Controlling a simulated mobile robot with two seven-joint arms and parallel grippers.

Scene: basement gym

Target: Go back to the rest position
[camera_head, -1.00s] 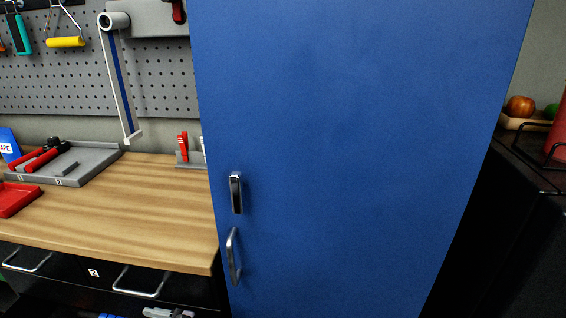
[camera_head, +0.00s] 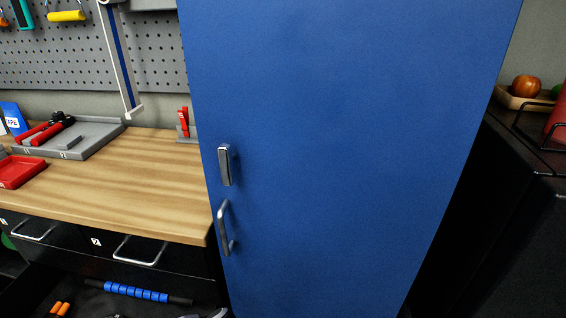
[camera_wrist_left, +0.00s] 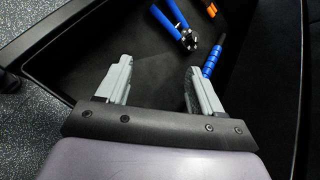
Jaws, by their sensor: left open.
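My left gripper (camera_wrist_left: 160,85) is open, its two grey fingers apart with nothing between them. In the left wrist view it hangs over an open black drawer (camera_wrist_left: 80,62). Beyond the fingers lie blue-handled pliers (camera_wrist_left: 180,22) and a blue massage roller stick (camera_wrist_left: 212,62), near the right finger. The roller (camera_head: 135,291) also shows in the head view, in the drawer at the bottom left. A grey piece at the bottom edge of the head view may be part of my gripper. My right gripper is not in view.
A tall blue cabinet (camera_head: 340,150) with a closed door and metal handle (camera_head: 224,228) fills the centre. To its left is a wooden workbench (camera_head: 130,180) with a grey tray (camera_head: 95,140) and red tray (camera_head: 20,172). A black unit (camera_head: 490,210) stands at right.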

